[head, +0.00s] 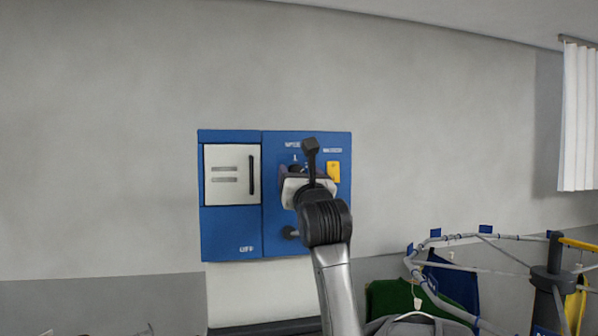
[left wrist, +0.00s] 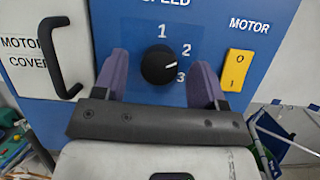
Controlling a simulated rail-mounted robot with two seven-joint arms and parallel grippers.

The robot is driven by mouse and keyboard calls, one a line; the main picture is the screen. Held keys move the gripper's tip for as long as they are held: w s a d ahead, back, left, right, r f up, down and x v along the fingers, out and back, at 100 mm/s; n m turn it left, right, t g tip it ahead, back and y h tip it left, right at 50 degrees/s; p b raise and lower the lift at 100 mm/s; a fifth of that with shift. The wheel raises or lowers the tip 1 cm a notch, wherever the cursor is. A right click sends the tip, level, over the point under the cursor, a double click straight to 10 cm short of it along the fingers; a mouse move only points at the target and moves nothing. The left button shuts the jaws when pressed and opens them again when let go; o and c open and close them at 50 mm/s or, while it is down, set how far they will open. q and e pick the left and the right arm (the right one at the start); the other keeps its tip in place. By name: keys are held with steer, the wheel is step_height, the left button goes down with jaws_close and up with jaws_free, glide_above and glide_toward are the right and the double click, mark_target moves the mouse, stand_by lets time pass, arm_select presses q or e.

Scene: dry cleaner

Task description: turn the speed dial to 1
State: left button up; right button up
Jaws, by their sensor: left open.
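The speed dial (left wrist: 159,67) is a round black knob with a white pointer line on the blue panel (left wrist: 205,20). In the left wrist view its pointer aims right, between the printed 2 and 3, away from the 1 above the knob. My left gripper (left wrist: 161,78) is open, with one purple finger on each side of the dial and visible gaps between. In the head view my left gripper (head: 307,174) is in front of the panel and largely hides the dial. My right gripper is not in view.
A yellow motor switch (left wrist: 236,70) sits just right of the dial. The white motor cover (head: 230,189) with a black handle (left wrist: 60,57) is at the left. A dark knob (head: 289,232) is lower on the panel. A garment rail (head: 470,237) with hanging clothes stands at right.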

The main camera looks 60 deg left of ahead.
arm_select(q)
steer(key=shift+a, duration=0.1)
steer(key=c, duration=0.9)
steer(key=shift+n, duration=0.5)
steer(key=shift+w+r+n+g+h+b, duration=0.25)
steer(key=shift+n+g, duration=0.95)
steer(key=shift+n, duration=1.25)
steer(key=shift+s+f+n+g+h+b, duration=0.1)
steer(key=shift+s+n+g+h, duration=0.2)
steer(key=shift+n+g, duration=1.55)
steer(key=shift+w+r+n+g+h+b, duration=0.15)
steer(key=shift+n+g+h, duration=0.3)
steer(key=shift+n, duration=2.65)
steer(key=shift+f, duration=0.15)
